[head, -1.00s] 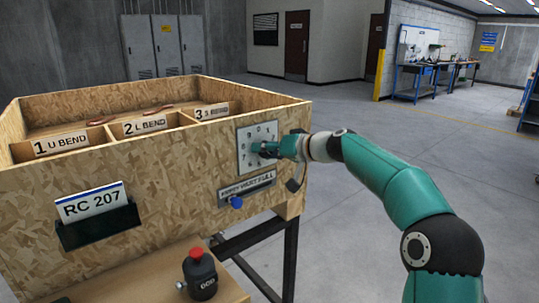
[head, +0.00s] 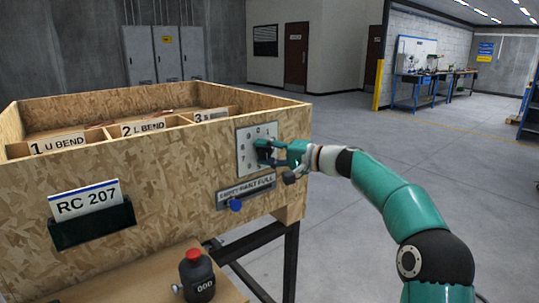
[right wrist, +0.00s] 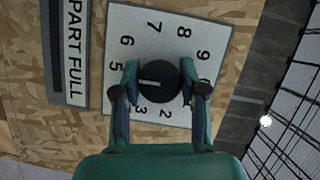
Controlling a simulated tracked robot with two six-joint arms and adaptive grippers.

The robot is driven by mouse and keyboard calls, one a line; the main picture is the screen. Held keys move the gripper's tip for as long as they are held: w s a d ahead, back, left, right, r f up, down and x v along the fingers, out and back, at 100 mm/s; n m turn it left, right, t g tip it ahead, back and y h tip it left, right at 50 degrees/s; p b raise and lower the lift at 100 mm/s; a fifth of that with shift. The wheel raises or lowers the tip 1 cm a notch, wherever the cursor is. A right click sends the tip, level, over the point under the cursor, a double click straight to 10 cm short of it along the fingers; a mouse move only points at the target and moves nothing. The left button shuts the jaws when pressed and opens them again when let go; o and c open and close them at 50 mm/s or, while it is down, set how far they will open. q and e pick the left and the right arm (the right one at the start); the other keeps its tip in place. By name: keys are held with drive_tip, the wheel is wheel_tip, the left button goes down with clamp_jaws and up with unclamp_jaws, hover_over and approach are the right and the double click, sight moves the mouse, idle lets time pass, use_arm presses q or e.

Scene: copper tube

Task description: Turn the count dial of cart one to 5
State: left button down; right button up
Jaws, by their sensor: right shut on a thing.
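The count dial is a white plate (head: 243,157) with black digits on the front of the wooden cart, at its right end. It also shows in the right wrist view (right wrist: 150,45), with a round black knob (right wrist: 158,78). My right gripper (head: 266,152) is shut on the knob, one finger on each side of it in the right wrist view (right wrist: 158,90). The knob's pale pointer line points left there, just below the 5, towards the left finger. That finger hides the digit between 5 and 3. My left gripper is out of view.
A slider plate with a blue knob (head: 236,205) sits below the dial. The cart (head: 150,190) has compartments labelled 1 to 3 and an RC 207 card (head: 86,201). A black bottle-shaped counter with a red top (head: 197,275) stands in front. The floor at right is open.

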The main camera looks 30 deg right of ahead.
drive_tip(key=shift+d+f, duration=0.15)
drive_tip(key=shift+f, duration=0.05)
idle(0.3)
drive_tip(key=o, duration=1.1)
drive_tip(key=shift+o, duration=0.3)
drive_tip(key=shift+r, duration=0.1)
drive_tip(key=f+v, duration=0.1)
drive_tip(key=v, duration=1.1)
drive_tip(key=shift+r, duration=0.4)
